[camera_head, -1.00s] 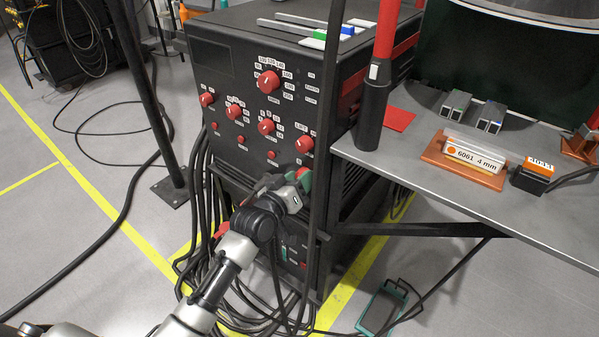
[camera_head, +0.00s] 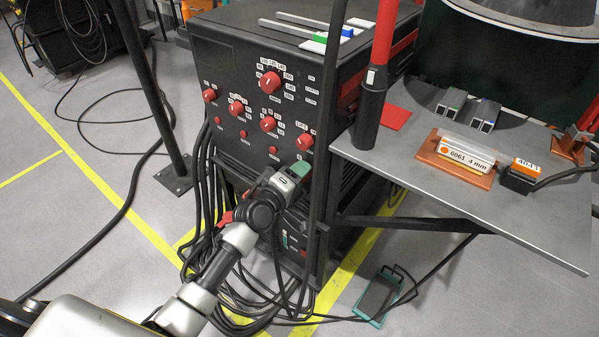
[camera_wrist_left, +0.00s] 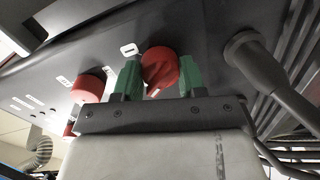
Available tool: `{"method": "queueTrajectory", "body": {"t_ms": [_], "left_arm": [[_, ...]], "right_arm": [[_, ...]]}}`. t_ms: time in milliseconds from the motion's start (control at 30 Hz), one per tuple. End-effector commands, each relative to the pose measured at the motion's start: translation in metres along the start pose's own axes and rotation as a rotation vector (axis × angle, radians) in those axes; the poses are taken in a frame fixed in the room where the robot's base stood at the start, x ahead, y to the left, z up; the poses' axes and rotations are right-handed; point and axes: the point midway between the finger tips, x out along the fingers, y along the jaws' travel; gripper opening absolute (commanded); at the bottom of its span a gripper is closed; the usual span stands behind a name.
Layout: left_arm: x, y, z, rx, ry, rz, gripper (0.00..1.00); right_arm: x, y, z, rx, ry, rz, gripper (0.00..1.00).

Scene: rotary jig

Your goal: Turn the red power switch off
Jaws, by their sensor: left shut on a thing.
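A black cabinet (camera_head: 232,60) with several red knobs on its front stands in the middle of the head view. My left gripper (camera_head: 299,168) is at the lower right of this front, below the rightmost red dial (camera_head: 305,141). In the left wrist view, the green fingers of my left gripper (camera_wrist_left: 160,80) are on either side of a red switch knob (camera_wrist_left: 160,66) and shut on it. A small white label (camera_wrist_left: 128,49) sits beside this knob. In the head view the held knob is hidden by my gripper. My right gripper is not in view.
A second red knob (camera_wrist_left: 88,88) is close to the left finger. A thick dark cable plug (camera_wrist_left: 250,58) is close on the right. A dark upright post (camera_head: 322,150) and a grey table (camera_head: 440,205) stand right of the gripper. Black cables (camera_head: 205,220) hang at the left.

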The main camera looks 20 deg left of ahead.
Motion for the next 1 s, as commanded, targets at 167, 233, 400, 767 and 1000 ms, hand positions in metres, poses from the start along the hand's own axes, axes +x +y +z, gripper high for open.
{"method": "queueTrajectory", "body": {"t_ms": [167, 233, 400, 767, 1000], "left_arm": [[0.0002, 0.0012, -0.0015, -0.079, -0.002, 0.002, 0.17], [0.0003, 0.0011, -0.0015, -0.099, -0.003, 0.003, 0.17], [0.0003, 0.0009, -0.0014, -0.129, -0.005, 0.003, 0.17], [0.0003, 0.0008, -0.0014, -0.138, -0.006, 0.003, 0.17], [0.0003, 0.0006, -0.001, -0.137, -0.007, 0.003, 0.65]], "right_arm": [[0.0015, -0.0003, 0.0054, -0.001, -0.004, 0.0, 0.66], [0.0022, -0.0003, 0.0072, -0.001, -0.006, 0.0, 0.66], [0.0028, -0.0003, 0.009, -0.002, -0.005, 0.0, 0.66], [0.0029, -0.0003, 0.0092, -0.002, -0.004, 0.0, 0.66], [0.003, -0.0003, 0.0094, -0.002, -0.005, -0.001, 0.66]]}}
